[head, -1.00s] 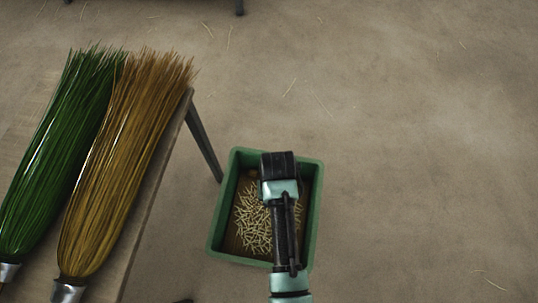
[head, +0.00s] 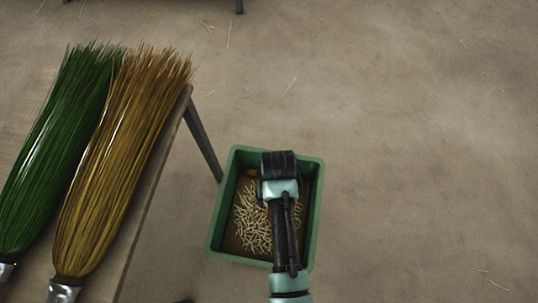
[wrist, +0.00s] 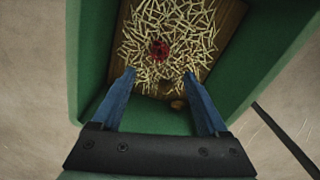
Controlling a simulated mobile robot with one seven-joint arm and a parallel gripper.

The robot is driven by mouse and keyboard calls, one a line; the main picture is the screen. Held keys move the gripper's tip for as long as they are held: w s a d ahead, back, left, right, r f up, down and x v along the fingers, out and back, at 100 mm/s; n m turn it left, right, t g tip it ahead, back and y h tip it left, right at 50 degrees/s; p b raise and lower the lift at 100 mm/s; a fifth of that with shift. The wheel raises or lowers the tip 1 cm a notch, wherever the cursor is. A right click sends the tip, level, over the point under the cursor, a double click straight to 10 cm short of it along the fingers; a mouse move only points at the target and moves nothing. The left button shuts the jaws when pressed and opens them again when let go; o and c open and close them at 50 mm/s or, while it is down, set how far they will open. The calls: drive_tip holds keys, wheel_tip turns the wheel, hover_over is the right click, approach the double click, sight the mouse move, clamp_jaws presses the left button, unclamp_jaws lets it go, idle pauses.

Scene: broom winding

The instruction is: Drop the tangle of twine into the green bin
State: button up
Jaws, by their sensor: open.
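The green bin (head: 228,170) stands on the floor below my arm; in the wrist view its wall (wrist: 88,60) fills much of the frame. A small dark red tangle (wrist: 160,50), which looks like the twine, is inside the bin, over or on pale clippings. In the head view my arm mostly hides it. My gripper (wrist: 159,75) is above the bin, with its two blue fingers apart and nothing between them. The tangle shows beyond the fingertips, apart from them. In the head view the fingers are hidden under the wrist.
Many short pale clippings (head: 252,222) lie on the bin's brown bottom, with a few small brown lumps (wrist: 178,104) at one end. A bench (head: 150,225) at left holds a green broom (head: 55,150) and a tan broom (head: 120,160). The floor at right is clear except for stray straws.

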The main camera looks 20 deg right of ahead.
wheel_tip(320, 180, up, 13)
drive_tip(key=p, duration=0.5)
drive_tip(key=shift+f, duration=0.15)
